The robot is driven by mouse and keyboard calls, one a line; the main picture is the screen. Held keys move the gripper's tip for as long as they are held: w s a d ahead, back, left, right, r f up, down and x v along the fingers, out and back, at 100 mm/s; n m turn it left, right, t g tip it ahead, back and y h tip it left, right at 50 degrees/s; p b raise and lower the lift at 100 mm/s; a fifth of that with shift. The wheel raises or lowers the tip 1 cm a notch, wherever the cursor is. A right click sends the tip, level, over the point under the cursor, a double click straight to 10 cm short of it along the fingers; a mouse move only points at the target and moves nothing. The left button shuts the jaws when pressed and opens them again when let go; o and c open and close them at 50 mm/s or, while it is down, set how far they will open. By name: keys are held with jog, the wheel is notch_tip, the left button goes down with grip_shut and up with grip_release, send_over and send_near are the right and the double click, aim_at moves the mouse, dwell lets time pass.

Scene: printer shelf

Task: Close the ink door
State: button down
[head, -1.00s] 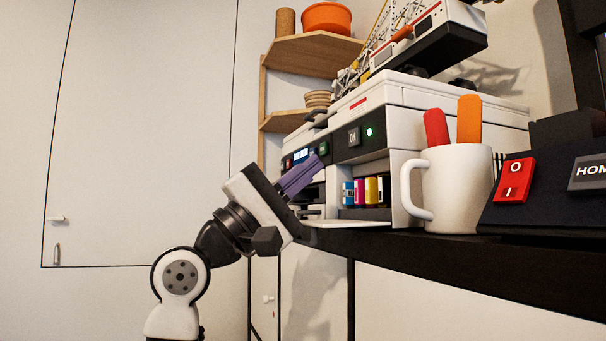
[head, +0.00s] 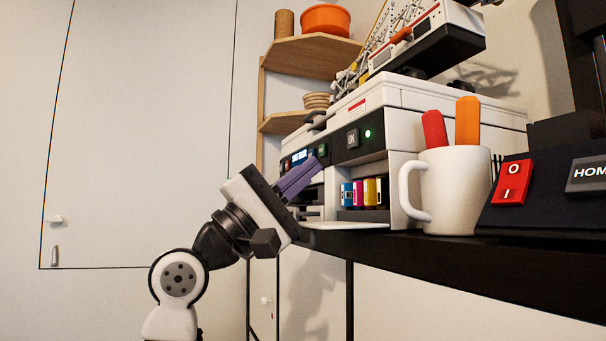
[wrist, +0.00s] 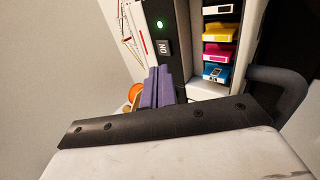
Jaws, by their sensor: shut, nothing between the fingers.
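The white and black printer (head: 400,110) stands on a dark shelf. Its ink bay is open and shows several coloured ink cartridges (head: 365,192), also in the wrist view (wrist: 219,52). The ink door (head: 345,225) appears as a white flap lying flat, folded down below the bay. My gripper (head: 312,168) has purple fingers, which are shut with nothing between them. It is in front of the printer, left of the ink bay in the head view. In the wrist view my gripper (wrist: 158,78) is below the ON button panel. My gripper hides part of the printer's front.
A white mug (head: 455,190) with a red and an orange handle stands right of the bay, close to the door. A red switch (head: 512,182) is further right. The dark shelf edge (head: 430,255) runs below. Free room lies left of my arm.

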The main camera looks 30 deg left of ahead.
jog(key=b+v, duration=0.5)
jog(key=v, duration=0.8)
jog(key=shift+s+a+f, duration=0.15)
jog(key=shift+s+f, duration=0.05)
jog(key=shift+f, duration=0.15)
